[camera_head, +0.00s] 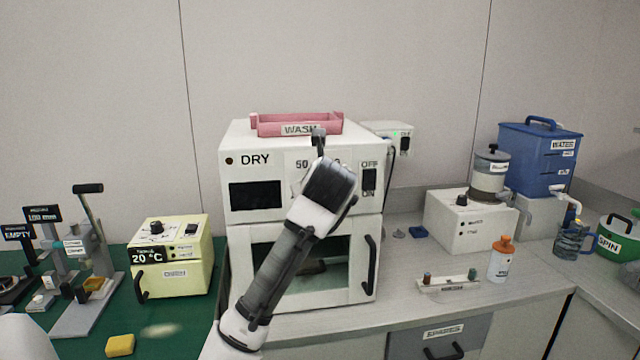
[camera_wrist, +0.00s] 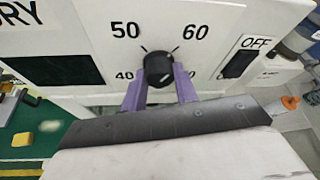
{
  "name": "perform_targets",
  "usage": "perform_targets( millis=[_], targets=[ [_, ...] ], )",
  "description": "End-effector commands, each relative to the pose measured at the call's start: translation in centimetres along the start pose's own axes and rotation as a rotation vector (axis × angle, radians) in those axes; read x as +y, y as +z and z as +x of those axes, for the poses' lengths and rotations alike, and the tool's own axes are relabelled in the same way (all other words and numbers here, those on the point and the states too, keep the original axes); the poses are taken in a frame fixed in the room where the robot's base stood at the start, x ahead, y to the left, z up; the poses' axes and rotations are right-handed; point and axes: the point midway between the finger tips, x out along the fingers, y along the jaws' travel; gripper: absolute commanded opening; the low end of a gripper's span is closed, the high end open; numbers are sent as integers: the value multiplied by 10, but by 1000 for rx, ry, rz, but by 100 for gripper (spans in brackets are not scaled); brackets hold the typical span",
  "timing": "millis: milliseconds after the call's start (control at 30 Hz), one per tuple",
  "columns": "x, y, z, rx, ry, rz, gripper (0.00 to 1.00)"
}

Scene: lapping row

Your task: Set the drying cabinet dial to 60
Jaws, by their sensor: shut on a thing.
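The drying cabinet (camera_head: 235,155), a white box marked DRY, stands in the middle of the bench in the head view. Its black round dial (camera_wrist: 158,68) shows in the wrist view, with 50 at upper left, 60 at upper right and 40 at lower left. Another number at lower right is partly hidden. My gripper (camera_wrist: 158,80) has its two purple fingers on either side of the dial and is shut on it. A small light mark shows low on the knob; I cannot tell which number it points to. In the head view my arm hides the dial.
An OFF switch (camera_head: 369,180) is right of the dial, and a dark display (camera_head: 255,195) is left of it. A pink WASH tray (camera_head: 296,125) sits on top of the cabinet. A yellow oven (camera_head: 172,265) stands to the left and a white unit (camera_head: 462,225) to the right.

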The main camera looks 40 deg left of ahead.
Motion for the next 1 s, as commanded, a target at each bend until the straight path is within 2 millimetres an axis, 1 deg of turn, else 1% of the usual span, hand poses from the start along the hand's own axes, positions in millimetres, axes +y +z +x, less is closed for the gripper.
perform_targets(
  millis=[300,867,900,1000],
  targets=[
    [0,0,0,0,50,117,7],
    [0,0,0,0,59,140,7],
    [0,0,0,0,59,140,33],
    [0,0,0,0,59,140,46]
  ],
)
